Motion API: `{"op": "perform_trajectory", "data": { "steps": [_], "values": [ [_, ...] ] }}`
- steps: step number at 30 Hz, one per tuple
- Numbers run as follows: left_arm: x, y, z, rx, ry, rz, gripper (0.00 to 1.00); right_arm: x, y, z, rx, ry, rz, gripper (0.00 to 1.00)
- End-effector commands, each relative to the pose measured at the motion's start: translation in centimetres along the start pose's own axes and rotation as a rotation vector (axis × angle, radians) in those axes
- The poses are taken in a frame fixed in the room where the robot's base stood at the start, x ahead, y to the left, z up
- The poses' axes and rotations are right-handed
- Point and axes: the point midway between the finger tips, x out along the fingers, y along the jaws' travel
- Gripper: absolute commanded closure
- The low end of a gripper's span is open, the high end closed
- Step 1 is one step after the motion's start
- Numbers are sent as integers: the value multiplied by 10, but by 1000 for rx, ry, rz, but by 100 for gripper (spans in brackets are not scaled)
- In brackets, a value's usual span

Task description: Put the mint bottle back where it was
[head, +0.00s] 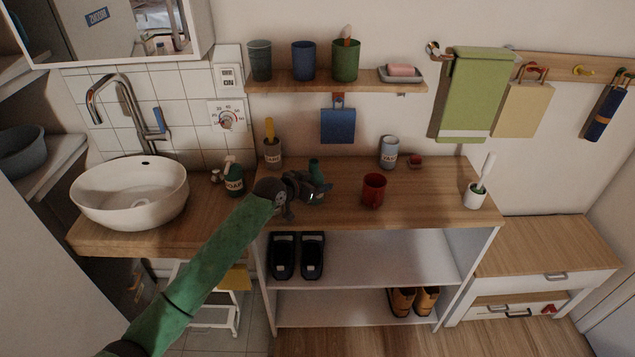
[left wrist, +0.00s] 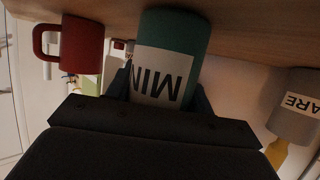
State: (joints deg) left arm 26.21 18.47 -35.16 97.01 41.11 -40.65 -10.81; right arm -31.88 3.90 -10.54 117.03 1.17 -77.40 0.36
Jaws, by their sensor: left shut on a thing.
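The mint bottle is a green cylinder with a white label. In the left wrist view the bottle (left wrist: 172,45) fills the space between my jaws, its label "MIN" upside down. My left gripper (head: 312,188) is shut on the bottle over the middle-left of the wooden counter top (head: 345,175). The bottle's base is close to the wood; I cannot tell whether it touches. My right gripper is not in view.
A red mug (head: 373,190) stands to the right of the gripper. A grey cup with a yellow handle (head: 272,152) stands behind left, a pale can (head: 389,152) behind right. A soap bottle (head: 234,180) is left. A shelf (head: 290,82) with several cups hangs above.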

Motion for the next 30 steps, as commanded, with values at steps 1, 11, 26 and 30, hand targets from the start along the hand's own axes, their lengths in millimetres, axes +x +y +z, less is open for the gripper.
{"op": "perform_trajectory", "data": {
  "steps": [1, 11, 26, 30],
  "values": [
    [0, 0, 1, 0, 0, 0, 72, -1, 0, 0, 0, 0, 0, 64],
    [1, 0, 2, 0, 0, 0, 26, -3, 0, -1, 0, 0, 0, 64],
    [-44, -1, 3, 2, -1, -2, 26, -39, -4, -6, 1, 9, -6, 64],
    [-71, -1, 2, 2, 0, -1, 26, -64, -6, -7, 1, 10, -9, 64]
  ]
}}
